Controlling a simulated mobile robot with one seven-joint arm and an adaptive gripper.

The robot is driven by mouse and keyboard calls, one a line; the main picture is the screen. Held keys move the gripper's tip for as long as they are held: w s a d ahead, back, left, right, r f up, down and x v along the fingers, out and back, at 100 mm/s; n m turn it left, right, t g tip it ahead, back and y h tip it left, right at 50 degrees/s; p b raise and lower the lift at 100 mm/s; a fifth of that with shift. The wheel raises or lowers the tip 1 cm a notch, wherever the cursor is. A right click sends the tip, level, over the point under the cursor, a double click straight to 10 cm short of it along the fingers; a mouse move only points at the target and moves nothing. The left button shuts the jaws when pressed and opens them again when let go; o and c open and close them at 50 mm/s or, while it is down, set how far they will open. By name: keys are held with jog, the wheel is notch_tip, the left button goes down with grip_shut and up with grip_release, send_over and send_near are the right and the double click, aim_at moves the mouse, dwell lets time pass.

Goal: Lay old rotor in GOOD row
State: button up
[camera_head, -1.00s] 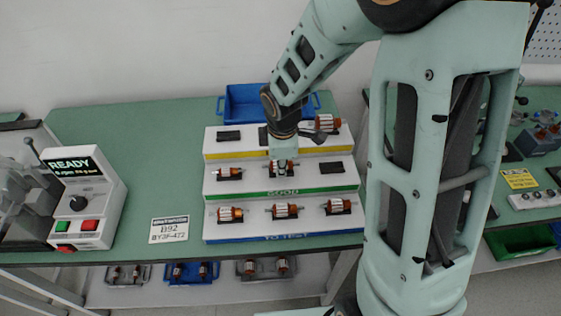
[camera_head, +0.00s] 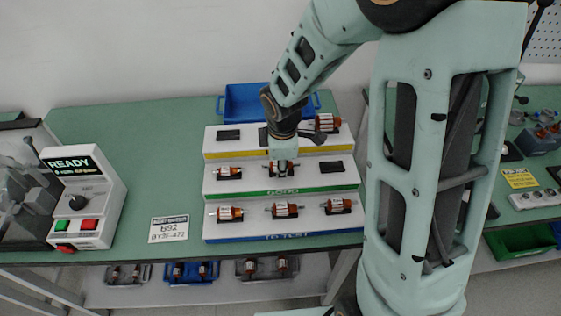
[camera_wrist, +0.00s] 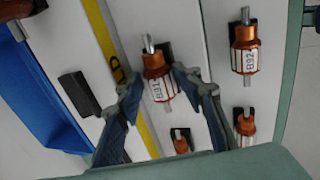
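The rotor marked B31 (camera_wrist: 160,88), copper-ended with a pale ribbed body, is between my gripper's two fingers in the wrist view (camera_wrist: 158,76). The fingers appear closed on it from both sides. It is at the middle black cradle (camera_wrist: 168,50) of the GOOD row (camera_head: 312,192), the green-edged middle step. I cannot tell whether it rests in the cradle. In the head view my gripper (camera_head: 283,170) points down there and largely covers the rotor. Another rotor (camera_head: 229,173) lies left in that row; the right cradle (camera_head: 332,167) is empty.
The yellow-edged upper step (camera_head: 222,155) holds a larger rotor (camera_head: 324,122) at right and an empty left cradle (camera_head: 228,135). The blue-edged front step (camera_head: 255,226) holds three rotors, including B32 (camera_wrist: 245,57). A blue bin (camera_head: 244,100) stands behind. A READY control box (camera_head: 88,198) is at left.

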jog(key=shift+o, duration=0.7)
jog(key=shift+r, duration=0.55)
jog(key=v, duration=1.1)
jog(key=shift+s, duration=0.1)
